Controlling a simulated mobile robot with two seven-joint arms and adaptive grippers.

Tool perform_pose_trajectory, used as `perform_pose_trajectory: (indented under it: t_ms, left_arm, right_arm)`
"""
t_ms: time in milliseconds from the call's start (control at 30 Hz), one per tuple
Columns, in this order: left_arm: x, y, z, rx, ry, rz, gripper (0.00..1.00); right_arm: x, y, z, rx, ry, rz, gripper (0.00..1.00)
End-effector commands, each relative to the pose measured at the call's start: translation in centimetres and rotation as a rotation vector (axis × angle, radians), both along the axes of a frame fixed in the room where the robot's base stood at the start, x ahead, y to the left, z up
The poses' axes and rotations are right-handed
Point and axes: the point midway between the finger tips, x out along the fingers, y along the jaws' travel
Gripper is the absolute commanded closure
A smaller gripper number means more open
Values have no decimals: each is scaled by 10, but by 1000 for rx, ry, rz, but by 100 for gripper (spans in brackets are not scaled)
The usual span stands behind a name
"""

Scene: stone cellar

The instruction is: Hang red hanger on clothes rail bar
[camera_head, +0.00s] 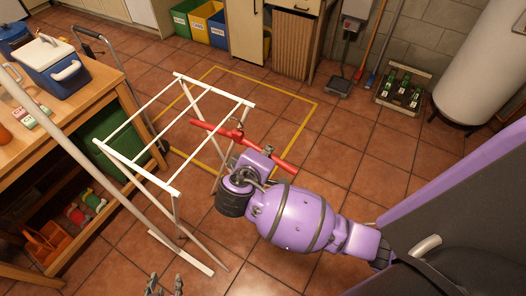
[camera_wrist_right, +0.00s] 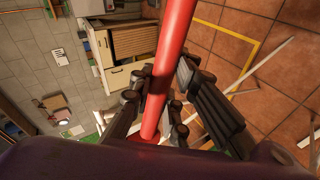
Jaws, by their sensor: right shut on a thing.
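The red hanger (camera_head: 280,162) is a long red bar with a small hook part near its middle. My right gripper (camera_wrist_right: 163,85) is shut on it; in the wrist view the red bar (camera_wrist_right: 175,35) runs between the dark fingers. In the head view my purple right arm hides most of that grip. The white clothes rail (camera_head: 213,89) stands left of the hand. The hanger's left end overlaps the rail's right-hand bar in the picture; I cannot tell whether they touch. My left gripper (camera_head: 165,285) shows only its fingertips at the bottom edge, apart and empty.
A wooden workbench (camera_head: 95,95) with a blue cool box (camera_head: 52,68) stands at left. A green bin (camera_head: 112,138) is beneath it. A yellow floor outline (camera_head: 300,125) surrounds part of the rail's area. A bottle crate (camera_head: 402,90) and white tank (camera_head: 485,65) stand at the back right.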

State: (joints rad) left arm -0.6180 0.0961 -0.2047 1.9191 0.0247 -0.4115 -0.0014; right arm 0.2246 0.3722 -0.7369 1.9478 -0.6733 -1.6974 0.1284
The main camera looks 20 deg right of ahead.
Motion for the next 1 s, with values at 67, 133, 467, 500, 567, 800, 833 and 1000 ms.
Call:
perform_pose_trajectory:
  t_ms: [67, 133, 467, 500, 567, 800, 833, 1000]
  left_arm:
    - [0, 0, 0, 0, 0, 0, 63]
    - [0, 0, 0, 0, 0, 0, 63]
    - [0, 0, 0, 0, 0, 0, 63]
    - [0, 0, 0, 0, 0, 0, 63]
    - [0, 0, 0, 1, 0, 1, 63]
    - [0, 1, 0, 1, 0, 1, 63]
    - [0, 1, 0, 1, 0, 1, 63]
    - [0, 1, 0, 1, 0, 1, 63]
  right_arm:
    - [-3, -3, 0, 0, 0, 0, 100]
    - [-5, -4, 0, 0, 0, 0, 100]
    - [-13, -10, 0, -1, -1, 0, 100]
    - [-13, -10, 0, -1, -1, 0, 100]
    - [-14, -11, 0, -1, -1, 0, 100]
    - [-28, -22, 0, -1, 1, 0, 100]
    - [-30, -23, 0, -1, 1, 0, 100]
    - [-41, -32, 0, 0, 1, -1, 100]
